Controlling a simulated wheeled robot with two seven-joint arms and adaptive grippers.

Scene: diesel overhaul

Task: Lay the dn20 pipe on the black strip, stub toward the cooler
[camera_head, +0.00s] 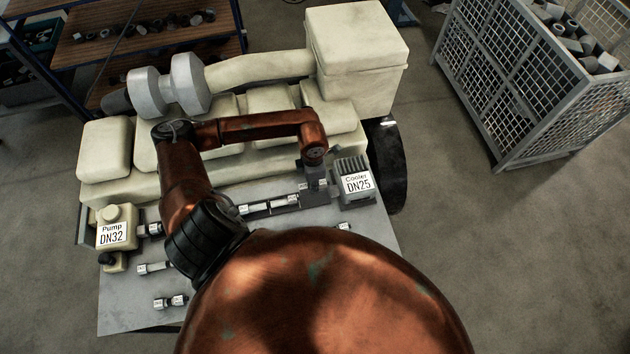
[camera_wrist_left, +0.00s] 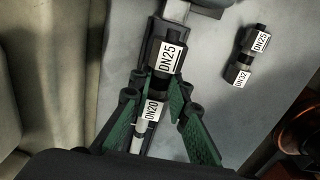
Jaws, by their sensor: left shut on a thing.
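My left gripper (camera_head: 316,184) points down over the plate beside the cooler (camera_head: 355,180), which is labelled DN25. In the left wrist view its green fingers (camera_wrist_left: 157,92) are closed around a piece with a DN20 label (camera_wrist_left: 150,109), over the black strip (camera_wrist_left: 149,50). A DN25-labelled part (camera_wrist_left: 167,57) lies in line just beyond it, with a dark stub facing the cooler end. I cannot tell whether these labelled parts are one piece. A labelled pipe section (camera_head: 262,206) shows along the strip in the head view. My right gripper is not in view.
The pump (camera_head: 112,233), labelled DN32, stands at the plate's left end with a fitting beside it. Loose fittings lie on the plate (camera_head: 125,315) near its front, one labelled DN25 and DN32 (camera_wrist_left: 245,57). The cream engine (camera_head: 240,180) rises behind. A mesh crate (camera_head: 535,85) stands right.

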